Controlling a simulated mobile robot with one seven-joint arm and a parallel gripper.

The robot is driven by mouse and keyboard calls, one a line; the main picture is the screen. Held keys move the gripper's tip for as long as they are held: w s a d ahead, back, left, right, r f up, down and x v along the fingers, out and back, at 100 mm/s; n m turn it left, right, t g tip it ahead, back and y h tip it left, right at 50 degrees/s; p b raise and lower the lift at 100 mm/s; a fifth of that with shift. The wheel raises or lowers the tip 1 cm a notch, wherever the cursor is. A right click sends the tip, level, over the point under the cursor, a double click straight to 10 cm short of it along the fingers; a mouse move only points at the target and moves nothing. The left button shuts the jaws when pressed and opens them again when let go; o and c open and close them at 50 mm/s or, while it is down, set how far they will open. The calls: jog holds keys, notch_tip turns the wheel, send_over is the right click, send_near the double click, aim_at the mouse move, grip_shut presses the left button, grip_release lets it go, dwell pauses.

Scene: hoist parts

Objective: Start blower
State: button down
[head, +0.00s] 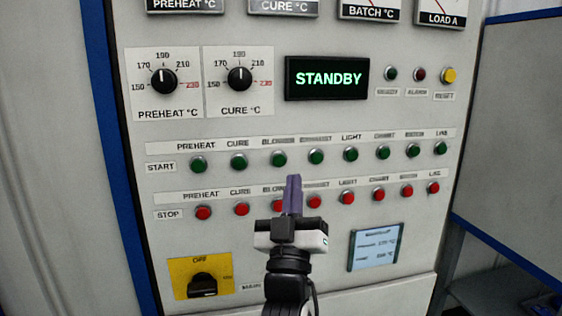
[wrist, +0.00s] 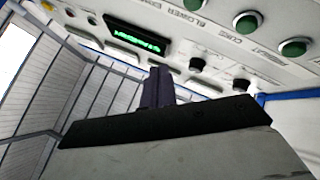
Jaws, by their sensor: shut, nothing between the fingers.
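The control panel (head: 230,120) has a START row of green buttons and a STOP row of red buttons. The green BLOWER start button (head: 278,159) is third from the left in the START row. It also shows at the top edge of the wrist view (wrist: 192,4). My gripper (head: 293,178) is shut and empty, its purple fingers together; they also show in the wrist view (wrist: 158,70). In the head view the fingertips appear just below and right of the BLOWER button. Contact cannot be told. The red BLOWER stop button (head: 279,204) is partly hidden by the gripper.
The green EXHAUST start button (head: 315,157) and CURE start button (head: 239,161) flank the BLOWER button. The display (head: 327,78) reads STANDBY. Two dials (head: 163,81) sit upper left. A black rotary switch (head: 202,284) is at the lower left.

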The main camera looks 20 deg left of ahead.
aim_at(282, 155)
jog(key=shift+w+a+b, duration=0.25)
jog(key=shift+w+a, duration=0.55)
jog(key=shift+w, duration=0.4)
jog(key=shift+w+a+b, duration=0.25)
jog(key=shift+w+a, duration=0.5)
jog(key=shift+w, duration=0.4)
jog(key=shift+w+a+b, duration=0.25)
jog(key=shift+w+a, duration=0.55)
jog(key=shift+w, duration=0.4)
jog(key=shift+w+a, duration=0.1)
jog(key=shift+w+a, duration=0.15)
jog(key=shift+w, duration=0.1)
jog(key=shift+w+a+b, duration=0.25)
jog(key=shift+w+b, duration=0.1)
jog(key=shift+b, duration=0.05)
jog(key=shift+s+d, duration=0.5)
jog(key=shift+s, duration=0.25)
jog(key=shift+s+d+p, duration=0.2)
jog(key=shift+s+d, duration=0.5)
jog(key=shift+s, duration=0.35)
jog(key=shift+s+d+p, duration=0.2)
jog(key=shift+s+d, duration=0.5)
jog(key=shift+s, duration=0.3)
